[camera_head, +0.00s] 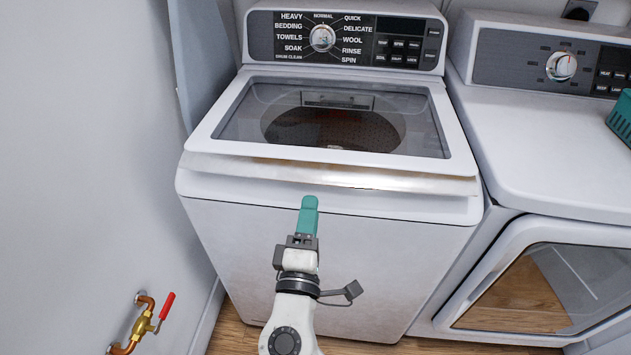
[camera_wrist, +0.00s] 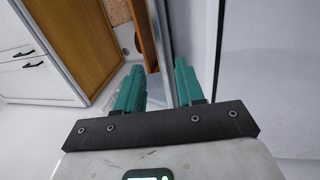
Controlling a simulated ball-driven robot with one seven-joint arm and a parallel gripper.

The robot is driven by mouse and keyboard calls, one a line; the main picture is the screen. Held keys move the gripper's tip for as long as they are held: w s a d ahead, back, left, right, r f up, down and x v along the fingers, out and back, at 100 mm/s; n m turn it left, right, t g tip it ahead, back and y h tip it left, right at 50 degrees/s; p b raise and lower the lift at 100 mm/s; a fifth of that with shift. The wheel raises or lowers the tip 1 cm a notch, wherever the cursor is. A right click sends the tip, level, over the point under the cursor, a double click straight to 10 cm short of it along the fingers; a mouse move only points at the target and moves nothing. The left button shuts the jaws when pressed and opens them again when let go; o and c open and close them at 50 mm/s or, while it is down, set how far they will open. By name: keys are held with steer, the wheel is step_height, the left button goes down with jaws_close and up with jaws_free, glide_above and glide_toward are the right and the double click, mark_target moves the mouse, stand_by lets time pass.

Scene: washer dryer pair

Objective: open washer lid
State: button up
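The white washer (camera_head: 330,265) stands in the middle of the head view. Its lid (camera_head: 452,135) has a white frame and a dark window showing the drum. A shiny metal-like strip (camera_head: 420,181) runs along the lid's front edge. The lid lies down or nearly so; I cannot tell whether it is slightly raised. My gripper (camera_head: 310,202) has teal fingers, just below the front edge near its middle. In the wrist view my gripper (camera_wrist: 158,66) is open, its fingers apart. A grey edge runs up between them; I cannot tell whether they touch it.
A dryer (camera_head: 555,130) with a glass door stands close on the right, with a teal basket (camera_head: 622,118) on top. A control panel (camera_head: 345,42) rises behind the lid. A wall, a grey board (camera_head: 203,60) and a red-handled valve (camera_head: 165,305) are on the left.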

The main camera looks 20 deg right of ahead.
mark_target(315, 183)
steer(key=x, duration=0.7)
steer(key=shift+w+d+p, duration=0.15)
steer(key=shift+w+p, duration=0.05)
steer(key=shift+p, duration=0.2)
jaws_close()
steer(key=shift+r, duration=0.1)
